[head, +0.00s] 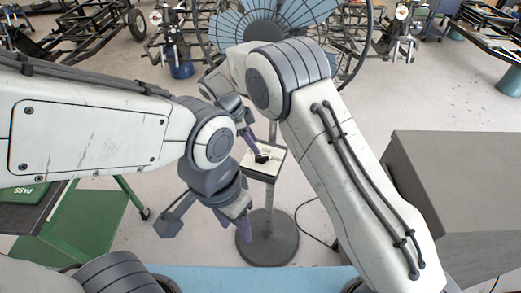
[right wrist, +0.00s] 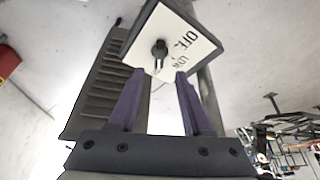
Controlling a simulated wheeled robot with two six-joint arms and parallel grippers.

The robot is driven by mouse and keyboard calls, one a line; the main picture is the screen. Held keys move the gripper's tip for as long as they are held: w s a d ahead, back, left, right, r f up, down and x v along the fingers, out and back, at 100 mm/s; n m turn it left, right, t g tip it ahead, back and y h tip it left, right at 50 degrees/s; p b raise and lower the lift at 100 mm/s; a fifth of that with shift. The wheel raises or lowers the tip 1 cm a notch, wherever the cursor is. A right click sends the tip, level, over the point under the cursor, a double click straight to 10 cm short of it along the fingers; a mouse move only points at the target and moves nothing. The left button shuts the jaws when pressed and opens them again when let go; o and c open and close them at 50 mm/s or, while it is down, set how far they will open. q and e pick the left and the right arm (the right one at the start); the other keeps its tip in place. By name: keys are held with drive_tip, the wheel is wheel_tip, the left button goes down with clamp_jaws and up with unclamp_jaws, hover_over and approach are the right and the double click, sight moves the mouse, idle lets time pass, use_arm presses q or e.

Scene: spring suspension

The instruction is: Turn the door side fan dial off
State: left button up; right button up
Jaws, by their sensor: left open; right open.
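The fan dial is a black knob (head: 262,157) on the pale top panel of a dark control box (head: 262,172) on the fan's stand. In the right wrist view the knob (right wrist: 159,48) sits on a white panel (right wrist: 180,32) with upside-down lettering that seems to read OFF and LOW. Which label it points to is unclear. My right gripper (right wrist: 155,74) is open; its purple fingertips are just short of the knob, one to each side, with nothing between them. In the head view it (head: 256,150) reaches the panel from behind. My left gripper (head: 238,222) is open, low and left of the stand.
A large blue-bladed fan (head: 270,22) stands behind the box. Its round dark base (head: 267,240) is on the floor. A green cart (head: 88,225) is at left, and a big grey box (head: 465,190) is at right. Vehicle frames stand farther back.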

sight(263, 156)
drive_tip(key=p+x, duration=0.1)
drive_tip(key=x, duration=0.4)
drive_tip(key=shift+d+f+p, duration=0.2)
drive_tip(key=shift+f+p, duration=0.15)
drive_tip(key=shift+f, duration=0.25)
clamp_jaws()
